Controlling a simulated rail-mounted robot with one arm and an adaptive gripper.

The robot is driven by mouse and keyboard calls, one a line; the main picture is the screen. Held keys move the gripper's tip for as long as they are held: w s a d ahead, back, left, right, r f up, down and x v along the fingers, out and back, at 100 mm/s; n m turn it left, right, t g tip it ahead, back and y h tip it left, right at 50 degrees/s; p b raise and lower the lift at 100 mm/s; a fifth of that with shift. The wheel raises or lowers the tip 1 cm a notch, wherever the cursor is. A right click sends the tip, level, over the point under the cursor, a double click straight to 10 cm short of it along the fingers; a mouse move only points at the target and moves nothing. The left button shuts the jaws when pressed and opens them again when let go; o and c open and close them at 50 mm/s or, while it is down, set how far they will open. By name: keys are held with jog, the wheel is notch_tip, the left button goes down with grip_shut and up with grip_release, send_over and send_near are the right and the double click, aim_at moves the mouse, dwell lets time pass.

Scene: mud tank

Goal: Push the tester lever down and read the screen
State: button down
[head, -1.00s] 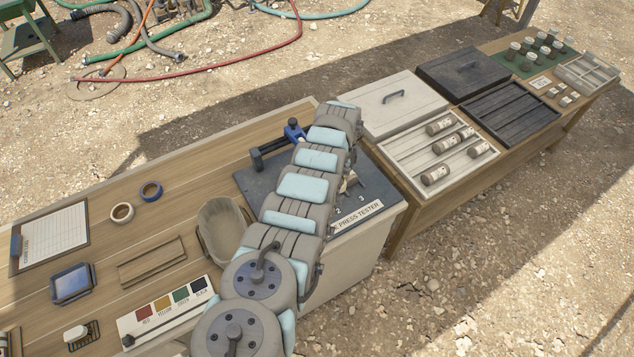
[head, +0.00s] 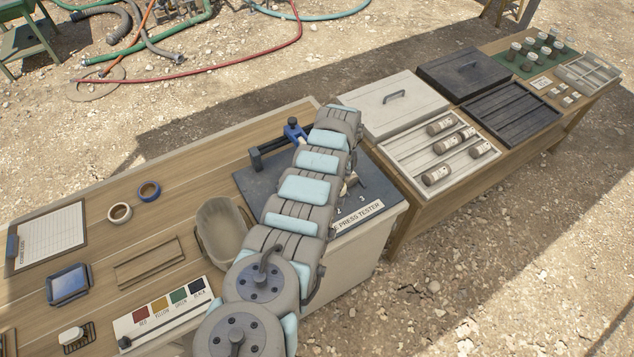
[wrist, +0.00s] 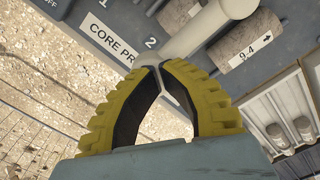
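A pale rod, seemingly the lever (wrist: 205,28), runs from just beyond the tips to the upper right. I cannot tell whether the tips touch it. A core marked "9.4" (wrist: 243,44) lies beside the rod over the panel. No readable tester screen shows.
A blue clamp-like part (head: 294,131) stands at the tester's back. Left are a scoop-like bin (head: 221,229), two tape rings, a tablet (head: 69,285) and a colour chart (head: 168,305). Right, a pale tray (head: 398,158) holds several cores, beside a closed pale case (head: 375,110).

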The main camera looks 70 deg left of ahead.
dwell(0.4)
notch_tip(320, 180, up, 13)
jog(key=a+p, duration=0.1)
jog(key=p, duration=0.8)
jog(key=shift+s, duration=0.2)
dwell(0.4)
jog(key=shift+a, duration=0.1)
dwell(0.3)
